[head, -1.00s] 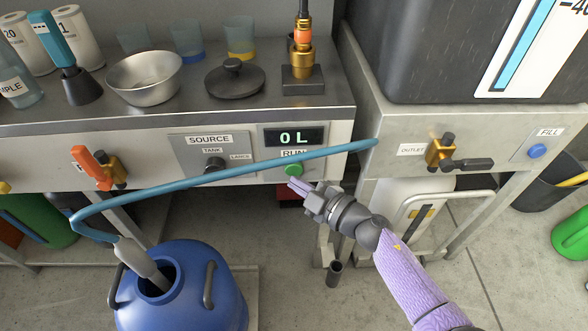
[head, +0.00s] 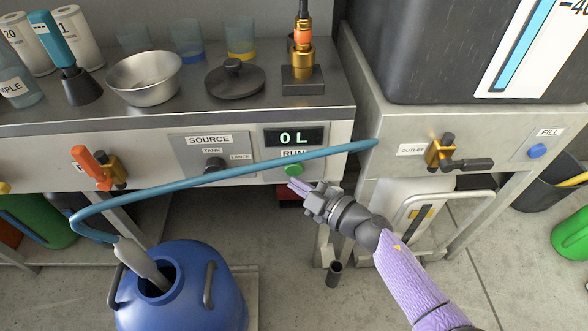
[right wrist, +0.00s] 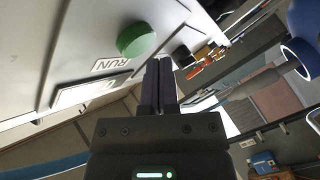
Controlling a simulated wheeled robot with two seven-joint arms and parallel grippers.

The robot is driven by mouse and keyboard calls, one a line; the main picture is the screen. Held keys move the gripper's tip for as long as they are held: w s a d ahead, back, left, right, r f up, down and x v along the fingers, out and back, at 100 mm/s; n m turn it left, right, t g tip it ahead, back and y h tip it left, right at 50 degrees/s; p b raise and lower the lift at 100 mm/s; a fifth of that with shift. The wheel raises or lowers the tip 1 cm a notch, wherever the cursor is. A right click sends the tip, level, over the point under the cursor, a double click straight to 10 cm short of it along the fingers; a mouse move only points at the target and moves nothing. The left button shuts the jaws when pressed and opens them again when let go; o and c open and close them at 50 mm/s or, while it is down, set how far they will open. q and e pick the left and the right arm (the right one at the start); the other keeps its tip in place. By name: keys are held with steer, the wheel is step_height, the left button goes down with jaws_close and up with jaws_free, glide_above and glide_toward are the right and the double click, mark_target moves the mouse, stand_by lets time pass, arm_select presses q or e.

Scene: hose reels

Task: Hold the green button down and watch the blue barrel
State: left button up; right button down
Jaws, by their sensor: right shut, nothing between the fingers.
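The green button (head: 293,170) sits under the RUN label on the grey panel, below a display (head: 294,137) reading 0 L. It also shows in the right wrist view (right wrist: 136,40). My right gripper (head: 293,185) is shut and empty, its fingertips just below the button in the head view. In the right wrist view its fingertips (right wrist: 158,62) lie beside the button, seemingly apart from it. My left gripper is out of view.
A blue hose (head: 220,172) runs from the nozzle across the panel front to the right-hand cabinet. An orange-handled valve (head: 92,165) and a SOURCE knob (head: 214,164) are left of the button. A brass outlet valve (head: 440,152) and blue FILL button (head: 537,151) are on the right.

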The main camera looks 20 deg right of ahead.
stand_by(0.7)
steer(key=shift+w+d, duration=0.1)
steer(key=shift+w, duration=0.3)
steer(key=shift+w+d, duration=0.15)
steer(key=shift+w, duration=0.35)
stand_by(4.6)
steer(key=shift+s+a+p, duration=0.25)
steer(key=shift+s+p, duration=0.05)
steer(key=shift+s, duration=0.6)
steer(key=s+p, duration=0.1)
steer(key=s, duration=0.1)
steer(key=s+a+p, duration=0.1)
steer(key=s, duration=0.2)
steer(key=shift+a, duration=0.2)
